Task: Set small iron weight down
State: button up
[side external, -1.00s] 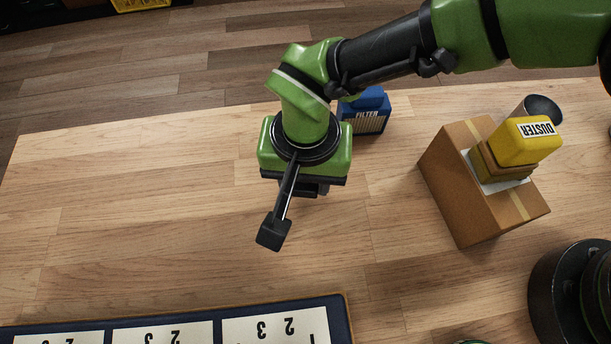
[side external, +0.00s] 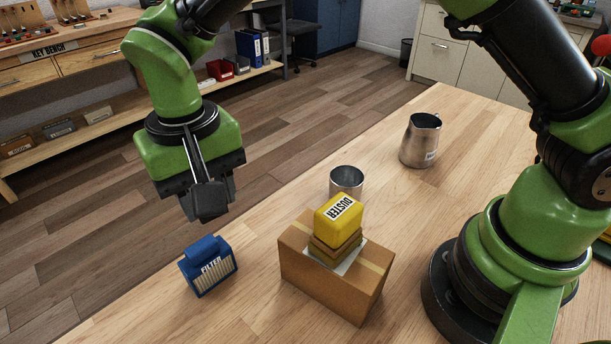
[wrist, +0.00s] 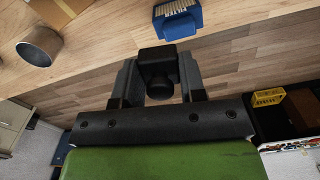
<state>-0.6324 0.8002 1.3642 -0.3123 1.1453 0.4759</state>
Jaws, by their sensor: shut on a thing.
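The small iron weight (wrist: 160,68) is a dark, nearly black piece between my two fingers in the wrist view. My gripper (wrist: 158,78) is shut on it. A dark block on a rod stands in front of the fingers there and hides the weight. I see no contact between the weight and the wooden table (side external: 385,215). The filter also shows at the top of the wrist view (wrist: 177,19), just beyond the weight.
A cardboard box (side external: 330,284) carries a yellow duster package (side external: 338,213) on a small brown stack. A metal cup (side external: 346,181) stands behind it, and a metal pitcher (side external: 420,140) farther back. The table edge runs behind the filter, with open floor beyond.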

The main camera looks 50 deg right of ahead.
jog(key=d+r+n, duration=0.1)
jog(key=d+r, duration=0.2)
jog(key=d, duration=0.8)
jog(key=d+r+n, duration=0.1)
jog(key=d+r, duration=0.2)
jog(key=d, duration=0.8)
jog(key=s+f, duration=0.3)
jog(key=shift+s+d+f, duration=0.15)
jog(key=shift+s+d, duration=0.15)
jog(key=w+a+f+m, duration=0.1)
jog(key=a+f, duration=0.2)
jog(key=a, duration=1)
jog(key=w+a+f+m, duration=0.1)
jog(key=a+f, duration=0.1)
jog(key=a, duration=1)
jog(key=s+a+f+m, duration=0.1)
jog(key=s+a+f, duration=0.1)
jog(key=s+a, duration=0.4)
jog(key=a, duration=0.4)
jog(key=shift+s+f, duration=0.35)
jog(key=shift+s, duration=0.05)
